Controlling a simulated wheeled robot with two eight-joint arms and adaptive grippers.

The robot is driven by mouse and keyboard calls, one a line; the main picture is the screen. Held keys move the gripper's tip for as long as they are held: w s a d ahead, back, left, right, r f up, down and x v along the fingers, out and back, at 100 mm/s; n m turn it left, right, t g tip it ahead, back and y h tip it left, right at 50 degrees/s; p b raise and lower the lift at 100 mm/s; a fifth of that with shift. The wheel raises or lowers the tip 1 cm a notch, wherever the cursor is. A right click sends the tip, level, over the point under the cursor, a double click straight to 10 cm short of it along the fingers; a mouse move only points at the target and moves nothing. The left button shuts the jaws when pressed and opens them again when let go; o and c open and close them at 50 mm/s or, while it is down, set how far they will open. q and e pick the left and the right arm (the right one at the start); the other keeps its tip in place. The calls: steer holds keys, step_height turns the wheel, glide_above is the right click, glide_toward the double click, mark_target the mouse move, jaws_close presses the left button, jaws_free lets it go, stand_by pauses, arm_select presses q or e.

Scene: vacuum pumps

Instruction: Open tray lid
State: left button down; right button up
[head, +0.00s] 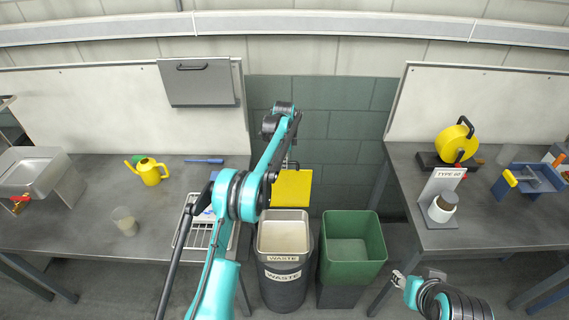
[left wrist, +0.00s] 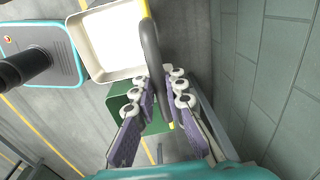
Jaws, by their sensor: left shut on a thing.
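The yellow lid (head: 291,188) stands tilted up at the back of the cream-lined waste bin (head: 283,238), whose opening is uncovered. My left gripper (head: 290,164) is at the lid's upper edge. In the left wrist view, my left gripper (left wrist: 163,95) is shut on the lid's dark curved handle (left wrist: 150,45), and the bin's pale inside (left wrist: 108,45) shows beyond. The lid is seen nearly edge-on there. My right gripper (head: 399,280) is low at the right, away from the lid; its fingers are too small to tell open or shut.
A green bin (head: 352,250) stands right of the waste bin. The left bench (head: 80,215) holds a yellow watering can (head: 149,171) and a wire rack (head: 197,236). The right bench (head: 490,225) holds a yellow reel (head: 456,142) and a TYPE 60 stand (head: 440,185).

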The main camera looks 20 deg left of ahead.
arm_select(q)
steer(key=c, duration=1.6)
jaws_free()
steer(key=shift+o, duration=0.2)
steer(key=shift+r, duration=0.15)
step_height(320, 180, up, 12)
steer(key=shift+s, duration=0.3)
